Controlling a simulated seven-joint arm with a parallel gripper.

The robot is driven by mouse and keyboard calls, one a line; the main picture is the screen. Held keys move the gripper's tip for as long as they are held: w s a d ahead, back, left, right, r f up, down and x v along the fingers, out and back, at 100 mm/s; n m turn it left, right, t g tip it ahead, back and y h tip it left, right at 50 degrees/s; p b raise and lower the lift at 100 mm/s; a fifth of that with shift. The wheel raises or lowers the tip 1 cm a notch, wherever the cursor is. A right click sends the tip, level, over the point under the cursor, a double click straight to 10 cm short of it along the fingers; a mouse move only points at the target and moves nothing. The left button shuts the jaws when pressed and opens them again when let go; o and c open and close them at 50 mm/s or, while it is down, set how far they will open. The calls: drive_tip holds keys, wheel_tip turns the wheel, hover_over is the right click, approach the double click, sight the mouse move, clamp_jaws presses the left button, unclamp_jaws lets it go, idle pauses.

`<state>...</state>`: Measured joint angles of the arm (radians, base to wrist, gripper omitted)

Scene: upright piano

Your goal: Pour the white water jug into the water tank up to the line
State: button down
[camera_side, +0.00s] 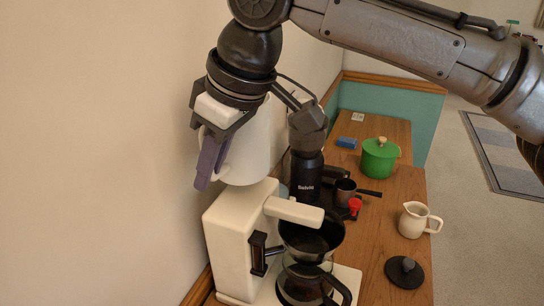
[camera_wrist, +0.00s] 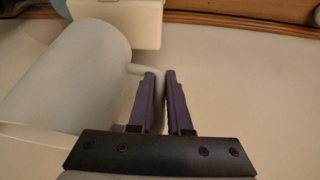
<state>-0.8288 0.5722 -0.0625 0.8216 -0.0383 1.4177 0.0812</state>
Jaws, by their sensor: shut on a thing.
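The white water jug (camera_side: 250,147) is held in the air above the back of the cream coffee maker (camera_side: 232,240). It looks close to upright, and its mouth and any water inside are hidden. My gripper (camera_side: 207,168) is shut on the jug's handle, its purple fingers pointing down. In the wrist view the jug (camera_wrist: 72,85) lies left of my gripper (camera_wrist: 161,85), with the handle between the fingers. A cream block, likely part of the coffee maker (camera_wrist: 117,20), is at the top. I cannot make out the water tank's opening or its fill line.
A glass carafe (camera_side: 302,285) sits under the black filter holder (camera_side: 311,238). A black grinder (camera_side: 306,170) stands close behind the jug. A green pot (camera_side: 380,157), cream pitcher (camera_side: 413,220) and black tamper-like disc (camera_side: 404,272) are on the wooden counter (camera_side: 372,222). The wall is close at left.

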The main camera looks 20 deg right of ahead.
drive_tip(key=shift+f, duration=0.6)
drive_tip(key=shift+d+r, duration=0.1)
drive_tip(key=shift+w+d+r+m+g+y, duration=0.35)
drive_tip(key=shift+r+g+y, duration=0.15)
drive_tip(key=shift+g+y, duration=0.15)
drive_tip(key=w+d+r+g+y, duration=0.1)
drive_tip(key=d+r+g+y, duration=0.1)
drive_tip(key=w+d+r+m+g+y, duration=0.1)
drive_tip(key=shift+w+r+y, duration=0.35)
drive_tip(key=shift+r, duration=0.05)
drive_tip(key=shift+w+d+r+m+g+y, duration=0.1)
drive_tip(key=shift+w+d+r+g+y, duration=0.2)
drive_tip(key=shift+r+y, duration=0.2)
drive_tip(key=shift+w+d+r+m+g+y, duration=0.15)
drive_tip(key=shift+w+d+r+g+y, duration=0.15)
drive_tip(key=shift+r+y, duration=0.2)
drive_tip(key=shift+w+d+r+m+g+y, duration=0.1)
drive_tip(key=shift+w+d+r+g+y, duration=0.1)
drive_tip(key=shift+r+g+y, duration=0.25)
drive_tip(key=shift+r, duration=0.1)
drive_tip(key=shift+w+d, duration=0.1)
drive_tip(key=shift+d, duration=0.05)
